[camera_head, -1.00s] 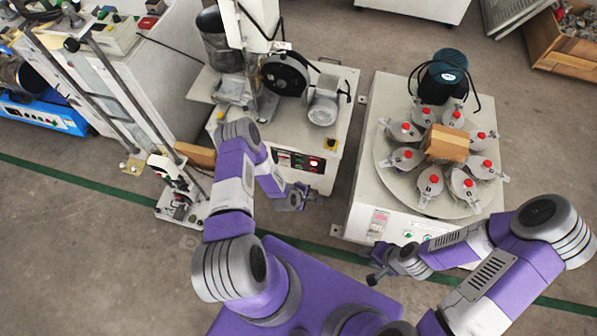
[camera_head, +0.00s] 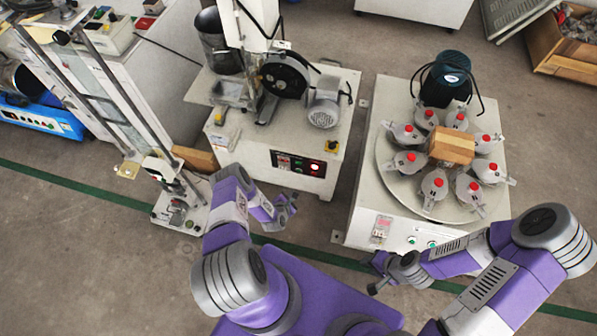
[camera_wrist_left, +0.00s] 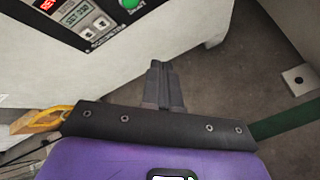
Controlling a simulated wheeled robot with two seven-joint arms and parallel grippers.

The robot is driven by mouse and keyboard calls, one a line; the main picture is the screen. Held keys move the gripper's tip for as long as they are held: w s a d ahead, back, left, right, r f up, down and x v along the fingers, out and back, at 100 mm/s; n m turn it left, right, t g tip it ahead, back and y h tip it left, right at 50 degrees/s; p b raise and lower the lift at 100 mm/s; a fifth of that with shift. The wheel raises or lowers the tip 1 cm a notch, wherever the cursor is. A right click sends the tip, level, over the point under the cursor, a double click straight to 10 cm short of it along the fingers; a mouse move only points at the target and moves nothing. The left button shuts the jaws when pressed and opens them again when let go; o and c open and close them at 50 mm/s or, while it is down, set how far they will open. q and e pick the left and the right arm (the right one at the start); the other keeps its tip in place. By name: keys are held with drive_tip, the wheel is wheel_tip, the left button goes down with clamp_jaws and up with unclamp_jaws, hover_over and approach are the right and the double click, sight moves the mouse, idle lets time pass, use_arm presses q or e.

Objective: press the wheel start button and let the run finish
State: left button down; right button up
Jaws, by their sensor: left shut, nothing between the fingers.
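The wheel machine stands in the middle of the head view, with a dark upright wheel (camera_head: 284,76) on its top and a control panel (camera_head: 298,164) on its front. In the left wrist view the panel shows a red display (camera_wrist_left: 47,5), a set counter (camera_wrist_left: 80,14) and a round green start button (camera_wrist_left: 130,3) at the top edge. My left gripper (camera_head: 287,207) is below and in front of the panel, apart from it. In the left wrist view its fingers (camera_wrist_left: 161,70) are shut and empty. My right gripper (camera_head: 375,276) is near the right machine's front; its jaw state is unclear.
A machine with a round table (camera_head: 390,175) and several red-topped clamped pots stands to the right. A tall metal frame (camera_head: 125,90) stands to the left. A red lit round button (camera_head: 315,167) sits on the wheel machine's panel. The floor between the machines is clear.

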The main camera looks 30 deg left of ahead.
sight(299, 170)
use_arm(q)
drive_tip(key=w+a+b, duration=0.1)
drive_tip(key=w+a, duration=0.1)
drive_tip(key=w, duration=0.6)
idle(2.0)
drive_tip(key=shift+w, duration=0.35)
